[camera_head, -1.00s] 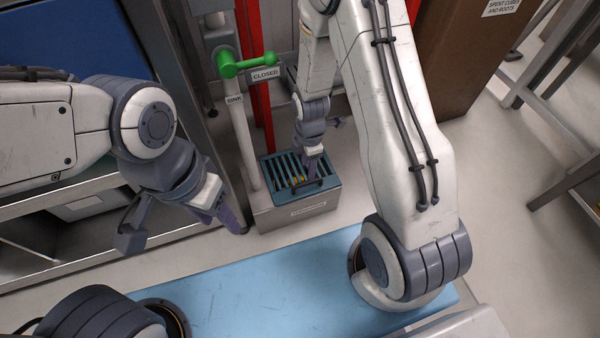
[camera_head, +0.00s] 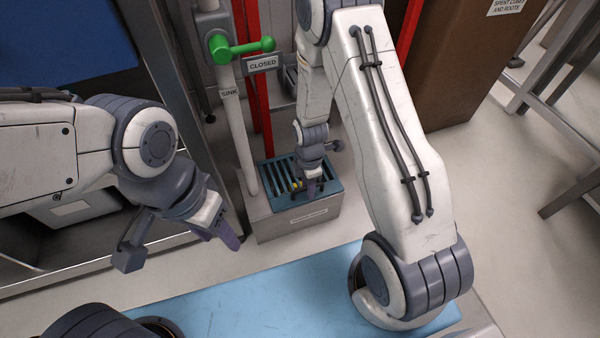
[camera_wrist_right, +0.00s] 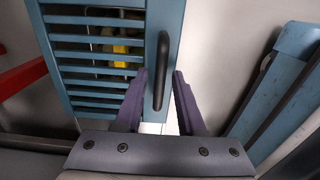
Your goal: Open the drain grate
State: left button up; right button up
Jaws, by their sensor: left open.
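The drain grate (camera_head: 270,178) is a blue-grey slatted cover, lying flat and closed on a low metal box. In the right wrist view the grate (camera_wrist_right: 60,65) fills the upper left, with a dark bar handle (camera_wrist_right: 161,72) along its right side. My right gripper (camera_head: 313,190) is over the handle side of the grate. In its wrist view the right gripper (camera_wrist_right: 159,78) is open, one finger on each side of the handle, with gaps visible. Whether the handle is deep between the fingers is unclear. My left gripper (camera_head: 178,246) is open and empty, left of the box.
A yellow item (camera_wrist_right: 121,52) shows under the slats. A green valve handle (camera_head: 245,47) and a "CLOSED" sign (camera_head: 262,65) are on the sink pipe (camera_head: 240,135) behind the grate. A brown bin (camera_head: 455,70) stands right. A blue surface (camera_head: 250,300) lies in front.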

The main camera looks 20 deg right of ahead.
grip_shut()
jog(key=r+p, duration=0.2)
jog(key=w+r+p, duration=0.1)
jog(key=p, duration=0.1)
jog(key=shift+w+r, duration=0.2)
jog(key=shift+r, duration=0.2)
jog(key=shift+w, duration=0.1)
jog(key=shift+r, duration=0.1)
